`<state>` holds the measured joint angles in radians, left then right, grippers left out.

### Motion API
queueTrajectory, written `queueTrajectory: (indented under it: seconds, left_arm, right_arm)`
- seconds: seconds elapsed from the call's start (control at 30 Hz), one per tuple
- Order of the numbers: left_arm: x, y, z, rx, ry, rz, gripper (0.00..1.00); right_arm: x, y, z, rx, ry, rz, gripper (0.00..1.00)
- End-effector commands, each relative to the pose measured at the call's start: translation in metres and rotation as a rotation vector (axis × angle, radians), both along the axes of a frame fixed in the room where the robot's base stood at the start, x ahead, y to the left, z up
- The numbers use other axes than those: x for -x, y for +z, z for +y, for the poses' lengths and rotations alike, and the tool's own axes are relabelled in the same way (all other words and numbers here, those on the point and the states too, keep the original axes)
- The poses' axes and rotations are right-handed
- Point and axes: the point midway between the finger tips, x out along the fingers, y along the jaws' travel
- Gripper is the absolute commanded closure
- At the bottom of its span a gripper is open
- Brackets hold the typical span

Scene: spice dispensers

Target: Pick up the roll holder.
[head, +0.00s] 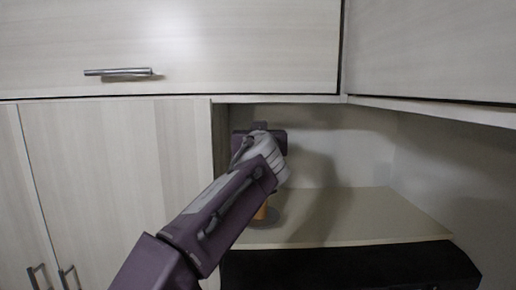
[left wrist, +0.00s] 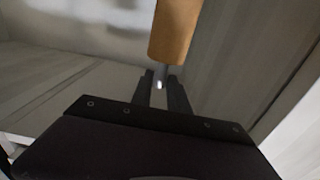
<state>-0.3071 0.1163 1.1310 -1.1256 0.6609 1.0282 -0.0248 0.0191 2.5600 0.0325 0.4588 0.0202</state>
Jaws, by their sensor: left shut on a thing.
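The roll holder shows in the head view as a dark round base (head: 272,218) on the beige shelf, with a small orange-brown part (head: 262,211) just above it. My left arm hides most of it. In the left wrist view its orange-brown cylinder (left wrist: 175,30) stands beyond the fingertips, with a thin metal rod at its end. My left gripper (left wrist: 160,88) is shut on that rod, one finger on each side. In the head view the fingers are hidden behind my wrist. My right gripper is in neither view.
The beige shelf (head: 385,210) is clear to the right of the holder. A cabinet side wall (head: 219,150) stands close on the left, and upper cabinets (head: 180,45) hang above. A black surface (head: 350,268) lies below the shelf's front edge.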

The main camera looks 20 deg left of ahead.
Motion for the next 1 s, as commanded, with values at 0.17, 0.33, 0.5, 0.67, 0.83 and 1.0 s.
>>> queueTrajectory:
  seconds: [0.17, 0.33, 0.5, 0.67, 0.83, 1.0]
  left_arm:
    - [0.000, 0.020, 0.000, 0.000, -0.001, -0.004, 1.00]
    - [0.000, 0.030, 0.000, -0.001, 0.001, -0.003, 1.00]
    - [0.000, 0.037, 0.000, -0.001, -0.001, -0.004, 1.00]
    - [0.012, 0.035, -0.002, -0.001, -0.003, -0.004, 1.00]
    - [0.030, 0.034, -0.004, 0.000, -0.003, -0.004, 1.00]
    - [0.057, 0.033, -0.007, 0.001, -0.003, -0.005, 1.00]
  right_arm:
    - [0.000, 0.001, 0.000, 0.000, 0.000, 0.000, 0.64]
    - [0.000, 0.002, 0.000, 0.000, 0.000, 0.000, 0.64]
    - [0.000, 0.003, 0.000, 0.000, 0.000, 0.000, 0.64]
    - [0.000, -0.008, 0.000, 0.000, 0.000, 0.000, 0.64]
    - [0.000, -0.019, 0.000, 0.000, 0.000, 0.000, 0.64]
    - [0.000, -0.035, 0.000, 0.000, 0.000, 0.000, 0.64]
